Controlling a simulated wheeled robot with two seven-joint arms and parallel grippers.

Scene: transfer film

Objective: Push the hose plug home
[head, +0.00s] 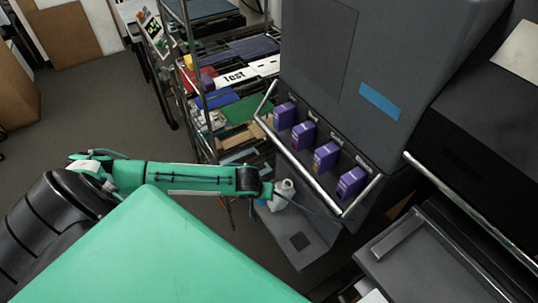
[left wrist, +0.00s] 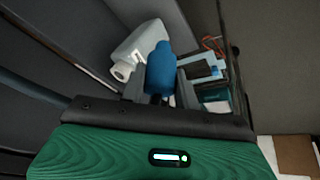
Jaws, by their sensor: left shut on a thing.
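My left gripper (head: 267,190) reaches in from the left in the head view, in front of the grey machine's lower part. In the left wrist view my left gripper (left wrist: 160,80) is shut on a blue rounded plug (left wrist: 160,66), which sticks out beyond the fingers. A white bottle (head: 284,188) with a neck stands just beyond the gripper. The bottle (left wrist: 138,46) also shows in the left wrist view, close beside the plug. A thin dark hose appears to run right from the gripper in the head view. I cannot make out the plug's socket. My right gripper is not in view.
The grey machine (head: 345,70) has a metal-railed shelf holding several purple cartons (head: 325,156) above the bottle. A grey lower platform (head: 310,250) juts out below. A wire rack with coloured boards (head: 240,110) stands behind. Open floor (head: 110,110) lies at left.

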